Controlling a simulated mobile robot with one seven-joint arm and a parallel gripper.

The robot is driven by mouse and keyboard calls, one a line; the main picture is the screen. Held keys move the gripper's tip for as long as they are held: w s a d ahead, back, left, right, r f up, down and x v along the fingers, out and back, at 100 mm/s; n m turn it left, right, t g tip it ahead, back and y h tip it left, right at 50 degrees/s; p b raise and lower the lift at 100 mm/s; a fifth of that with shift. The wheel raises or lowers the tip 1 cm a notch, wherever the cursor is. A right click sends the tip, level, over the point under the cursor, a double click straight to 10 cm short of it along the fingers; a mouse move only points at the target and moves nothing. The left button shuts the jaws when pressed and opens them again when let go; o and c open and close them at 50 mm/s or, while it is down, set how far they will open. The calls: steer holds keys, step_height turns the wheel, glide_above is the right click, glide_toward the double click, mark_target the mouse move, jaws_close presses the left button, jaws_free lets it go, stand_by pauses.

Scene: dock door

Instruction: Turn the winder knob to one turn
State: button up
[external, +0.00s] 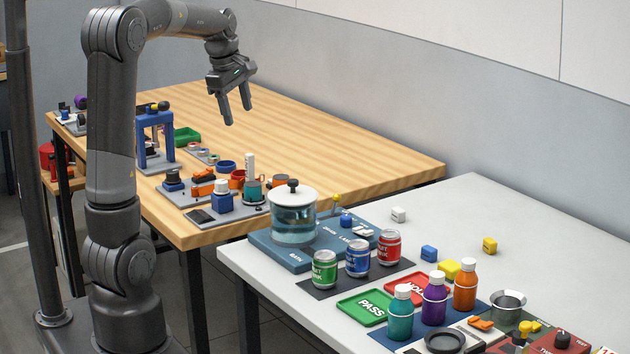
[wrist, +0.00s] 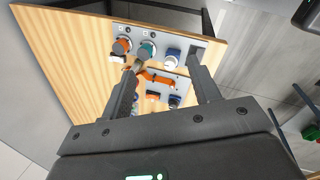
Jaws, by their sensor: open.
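My gripper (external: 238,114) is open and empty, held high above the wooden table with its fingers pointing down. Its two fingers also show in the wrist view (wrist: 165,60), spread apart with the table far below. I cannot tell for sure which part is the winder knob. Any turn mark is too small to read.
A white table (external: 470,210) at the right carries a lidded pot (external: 293,215), cans, bottles and trays. The wooden table's far right side is clear.

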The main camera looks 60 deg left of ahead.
steer(key=w+a+f+n+g, duration=0.1)
steer(key=a+f+n, duration=0.2)
steer(key=a+n, duration=0.35)
steer(key=a+f+n, duration=0.2)
steer(key=a+n, duration=0.1)
steer(key=a, duration=0.6)
steer(key=n+g, duration=0.2)
steer(key=n, duration=0.8)
glide_toward(173, 171)
steer(key=shift+m, duration=0.25)
step_height(173, 171, down, 9)
steer(key=shift+s+a+r, duration=0.1)
steer(key=shift+s+a, duration=0.05)
steer(key=shift+c, duration=0.3)
steer(key=c, duration=0.9)
